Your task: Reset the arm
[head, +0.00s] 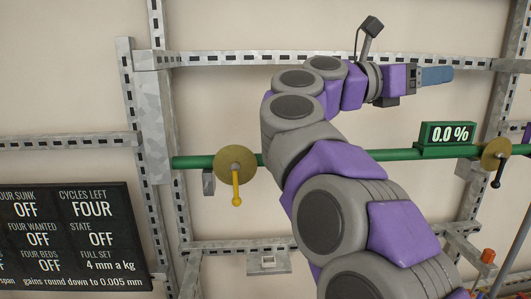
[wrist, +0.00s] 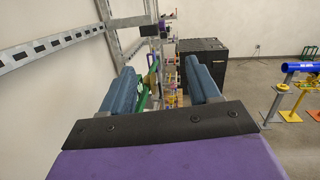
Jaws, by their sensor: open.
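My arm, purple and grey, rises through the middle of the head view and bends right at the top. My gripper (head: 436,75) is at its end, pointing right, above the green pipe (head: 390,154). In the wrist view my gripper (wrist: 165,88) shows two blue fingers held apart with nothing gripped between them. The pipe runs across the metal frame behind my arm, and my arm hides part of it. A brass disc with a yellow handle (head: 235,165) sits on the pipe at left. Another brass disc (head: 495,154) with a dark handle sits at right.
A slotted metal frame (head: 330,57) stands against the wall behind my arm. A green display (head: 447,135) reads 0.0 %. A dark board (head: 75,240) with text is at lower left. The wrist view shows a black cabinet (wrist: 203,65) and a blue pipe on stands (wrist: 298,67).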

